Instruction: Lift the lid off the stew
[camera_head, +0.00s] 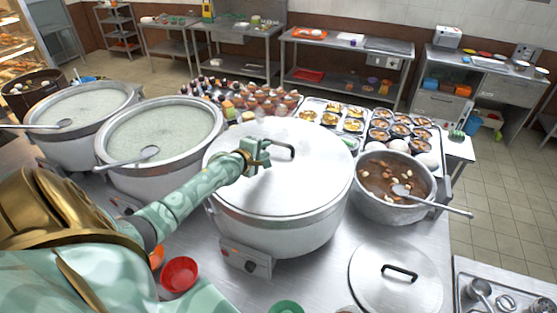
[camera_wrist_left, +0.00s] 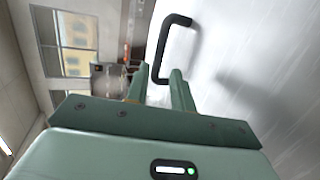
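A large steel pot (camera_head: 280,232) stands in the middle of the counter, covered by a round, light metal lid (camera_head: 315,165). What is inside it is hidden. A black bar handle (camera_head: 288,146) sits on the lid. My left gripper (camera_head: 264,153) is over the lid at the handle's left end. In the left wrist view the gripper's (camera_wrist_left: 160,88) fingers are apart, with the near end of the handle (camera_wrist_left: 157,50) just ahead of and in line with the gap. I cannot tell whether they touch it. My right gripper is not in view.
An uncovered pot of brown stew (camera_head: 375,180) with a ladle stands at the right. A loose lid (camera_head: 395,285) lies in front of it. Two open congee pots (camera_head: 165,130) stand left. A red bowl (camera_head: 180,274) is below my left arm. Trays of food (camera_head: 335,108) sit behind.

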